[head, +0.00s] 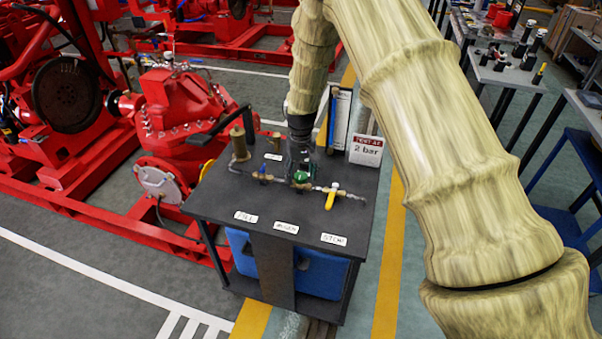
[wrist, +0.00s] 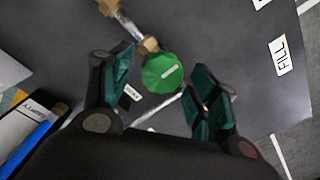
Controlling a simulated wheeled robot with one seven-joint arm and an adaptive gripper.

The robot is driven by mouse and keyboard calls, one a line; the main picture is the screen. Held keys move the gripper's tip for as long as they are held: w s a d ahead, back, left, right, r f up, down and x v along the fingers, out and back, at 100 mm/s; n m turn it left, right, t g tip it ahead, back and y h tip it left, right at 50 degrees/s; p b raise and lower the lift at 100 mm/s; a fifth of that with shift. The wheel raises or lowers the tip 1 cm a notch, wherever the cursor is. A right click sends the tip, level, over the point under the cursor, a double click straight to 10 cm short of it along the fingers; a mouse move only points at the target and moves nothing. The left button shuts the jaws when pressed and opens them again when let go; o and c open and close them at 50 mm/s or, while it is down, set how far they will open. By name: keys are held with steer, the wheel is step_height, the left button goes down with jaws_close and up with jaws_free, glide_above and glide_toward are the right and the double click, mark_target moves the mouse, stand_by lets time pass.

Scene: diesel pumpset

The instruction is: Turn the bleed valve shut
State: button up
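The bleed valve has a green round knob (head: 301,176) in the middle of a brass and steel pipe line on the dark bench. In the wrist view the green knob (wrist: 160,76) carries a pale bar mark and lies between my fingers. My gripper (wrist: 166,68) is open, one finger on each side of the knob with visible gaps. In the head view my gripper (head: 300,158) points down just above and behind the knob. How far the fingertips reach down beside the knob is hard to tell.
A blue-handled valve (head: 262,171) is left of the knob, a yellow lever (head: 331,196) right. A brass cylinder (head: 239,143) stands at the bench's left. A "2 bar" sign (head: 366,150) and a binder (head: 340,118) stand behind. The bench (head: 222,197) is clear in front, except for flat labels.

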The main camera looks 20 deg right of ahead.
mark_target(301, 175)
step_height(301, 175, up, 12)
stand_by(0.8)
stand_by(0.3)
